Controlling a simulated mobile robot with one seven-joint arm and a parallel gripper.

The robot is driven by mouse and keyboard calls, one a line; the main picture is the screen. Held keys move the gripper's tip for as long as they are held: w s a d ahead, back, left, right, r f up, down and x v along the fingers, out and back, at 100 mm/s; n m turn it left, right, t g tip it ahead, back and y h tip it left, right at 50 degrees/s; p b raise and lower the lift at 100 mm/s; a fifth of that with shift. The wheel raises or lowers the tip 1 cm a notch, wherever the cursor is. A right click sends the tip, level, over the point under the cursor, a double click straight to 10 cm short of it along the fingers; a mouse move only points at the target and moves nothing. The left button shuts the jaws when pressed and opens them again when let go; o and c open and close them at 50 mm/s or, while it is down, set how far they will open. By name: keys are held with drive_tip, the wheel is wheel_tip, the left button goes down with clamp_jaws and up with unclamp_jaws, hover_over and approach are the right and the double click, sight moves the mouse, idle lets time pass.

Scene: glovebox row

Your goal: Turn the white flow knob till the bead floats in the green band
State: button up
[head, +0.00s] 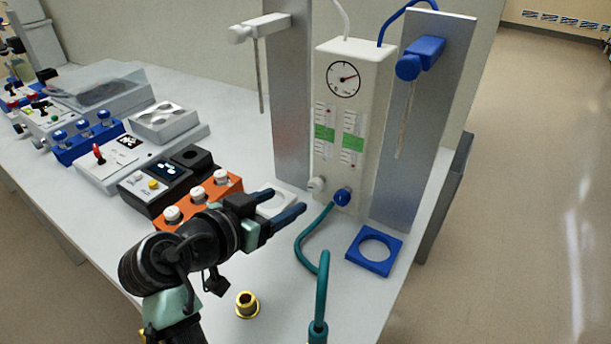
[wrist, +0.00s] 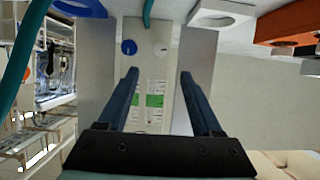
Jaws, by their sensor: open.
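The white flow knob (head: 317,184) sits low on the left of a white flowmeter panel (head: 335,62); it also shows in the wrist view (wrist: 160,50). A blue knob (head: 342,196) is beside it on the right. Two scales above the knobs cross green bands (head: 352,147). Small red marks show near the top of the left scale and bottom of the right; I cannot tell surely whether they are beads. My gripper (head: 287,201) is open and empty, its fingers pointing at the panel, apart from the white knob. In the wrist view its fingertips (wrist: 159,72) flank the panel.
A teal hose (head: 302,243) runs from below the knobs across the table. A blue ring holder (head: 362,259), a brass fitting (head: 247,305) and an orange block with white knobs (head: 222,177) lie around. Metal plates with white (head: 260,27) and blue (head: 420,57) valves flank the panel.

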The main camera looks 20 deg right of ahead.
sight(313, 186)
drive_tip(key=x, duration=1.1)
drive_tip(key=shift+w+d, duration=0.1)
drive_tip(key=shift+d, duration=0.05)
clamp_jaws()
